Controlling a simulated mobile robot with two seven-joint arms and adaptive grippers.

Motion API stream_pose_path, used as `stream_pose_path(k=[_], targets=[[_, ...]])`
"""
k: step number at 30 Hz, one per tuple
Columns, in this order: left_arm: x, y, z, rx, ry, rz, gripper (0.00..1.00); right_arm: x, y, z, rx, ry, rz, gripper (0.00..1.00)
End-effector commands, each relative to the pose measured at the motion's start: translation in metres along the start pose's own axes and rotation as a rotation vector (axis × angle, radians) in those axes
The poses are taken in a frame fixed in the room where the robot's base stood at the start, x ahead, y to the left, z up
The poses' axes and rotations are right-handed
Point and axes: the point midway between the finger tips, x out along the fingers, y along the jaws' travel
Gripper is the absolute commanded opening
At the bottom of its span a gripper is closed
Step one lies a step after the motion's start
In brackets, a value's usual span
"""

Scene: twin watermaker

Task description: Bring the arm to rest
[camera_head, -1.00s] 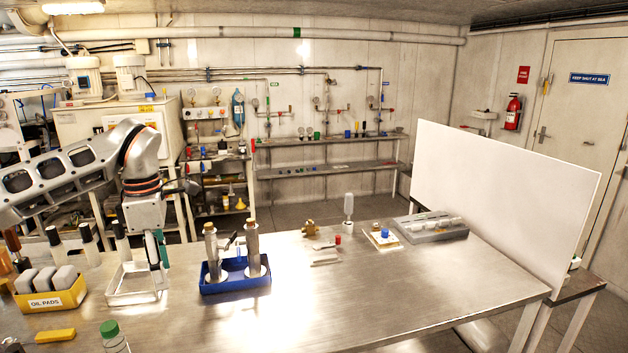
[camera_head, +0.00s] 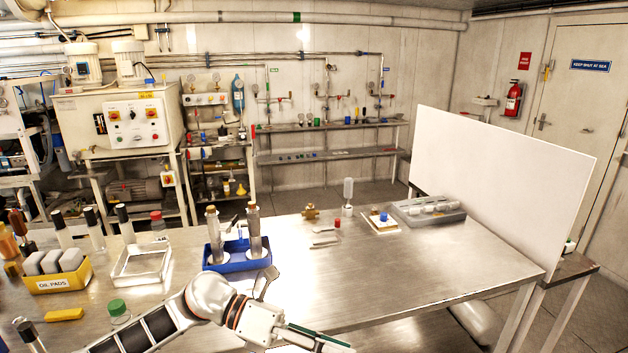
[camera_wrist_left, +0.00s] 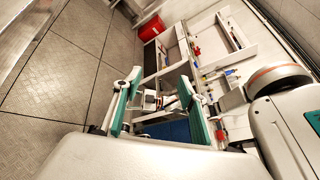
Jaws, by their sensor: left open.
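My left arm reaches in low from the bottom of the head view. Its gripper (camera_head: 325,338) points right at the front edge of the steel bench (camera_head: 410,270). In the left wrist view the gripper (camera_wrist_left: 160,80) shows two green-padded fingers spread apart with nothing between them. Behind them are floor plates and a blurred frame with small items. My right gripper is in neither view.
A white panel (camera_head: 500,190) stands at the right.

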Motion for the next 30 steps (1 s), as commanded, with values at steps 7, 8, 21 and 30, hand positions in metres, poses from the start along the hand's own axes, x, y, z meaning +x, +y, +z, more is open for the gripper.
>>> stream_pose_path(k=[7, 8, 21, 30], targets=[[0.012, -0.013, 0.027, -0.395, -0.488, -0.198, 0.41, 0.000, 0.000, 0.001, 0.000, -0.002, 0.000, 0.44], [0.008, -0.010, 0.029, -0.451, -0.546, -0.216, 0.41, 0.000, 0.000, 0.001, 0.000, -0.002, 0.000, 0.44], [-0.092, 0.108, -0.081, -1.396, -1.368, -0.341, 0.41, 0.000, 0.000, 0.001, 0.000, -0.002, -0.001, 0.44], [-0.130, 0.152, -0.273, -1.989, -1.805, -0.297, 0.41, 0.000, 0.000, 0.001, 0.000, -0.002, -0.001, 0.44]])
